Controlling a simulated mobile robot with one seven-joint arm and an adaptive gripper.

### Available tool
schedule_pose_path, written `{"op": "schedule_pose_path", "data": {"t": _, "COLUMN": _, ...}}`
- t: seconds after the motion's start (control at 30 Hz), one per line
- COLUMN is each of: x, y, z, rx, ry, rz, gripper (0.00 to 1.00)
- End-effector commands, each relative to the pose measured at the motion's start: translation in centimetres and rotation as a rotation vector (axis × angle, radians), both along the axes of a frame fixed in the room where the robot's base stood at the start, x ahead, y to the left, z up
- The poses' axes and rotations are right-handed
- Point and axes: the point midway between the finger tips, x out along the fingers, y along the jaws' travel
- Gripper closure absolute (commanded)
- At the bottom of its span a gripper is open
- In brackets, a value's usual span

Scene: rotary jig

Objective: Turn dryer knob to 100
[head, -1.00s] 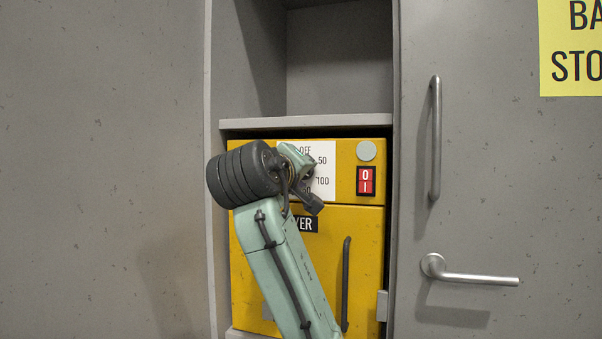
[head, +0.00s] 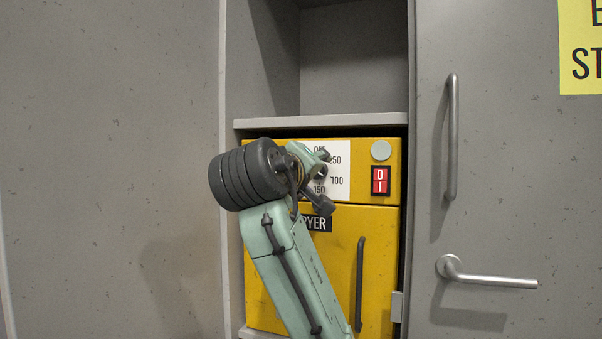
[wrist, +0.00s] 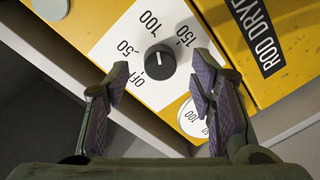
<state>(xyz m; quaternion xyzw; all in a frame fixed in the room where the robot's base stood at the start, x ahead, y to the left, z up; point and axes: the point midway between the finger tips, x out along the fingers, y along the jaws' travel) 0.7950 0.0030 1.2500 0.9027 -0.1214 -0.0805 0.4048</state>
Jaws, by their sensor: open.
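The yellow rod dryer (head: 300,270) has a white dial plate (head: 340,185) marked OFF, 50, 100 and 150. The black round knob (wrist: 160,61) sits on this plate (wrist: 108,50) in the wrist view. Its short pale mark appears to point roughly toward 100. My gripper (wrist: 161,82) is open, its two purple-padded fingers spread on either side of the knob, apart from it in the picture. Whether the tips reach the knob's depth I cannot tell. In the head view, my gripper (head: 322,165) and wrist hide the knob.
A red 0/I switch (head: 380,181) and a pale round button (head: 381,150) are right of the plate. A shelf edge (head: 320,121) runs above the dryer. The dryer door handle (head: 360,285) is below. A grey cabinet door with a lever handle (head: 485,278) stands at right.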

Motion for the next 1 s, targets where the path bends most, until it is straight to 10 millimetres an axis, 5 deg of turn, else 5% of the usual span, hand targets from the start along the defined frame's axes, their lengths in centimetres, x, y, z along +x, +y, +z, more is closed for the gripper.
{"op": "schedule_pose_path", "data": {"t": 0.2, "x": -4.8, "y": 1.7, "z": 0.3, "rx": 0.001, "ry": -0.004, "rz": 0.009, "gripper": 0.5}}
{"op": "schedule_pose_path", "data": {"t": 1.0, "x": -9.0, "y": 2.7, "z": 0.4, "rx": 0.0, "ry": 0.001, "rz": 0.001, "gripper": 0.5}}
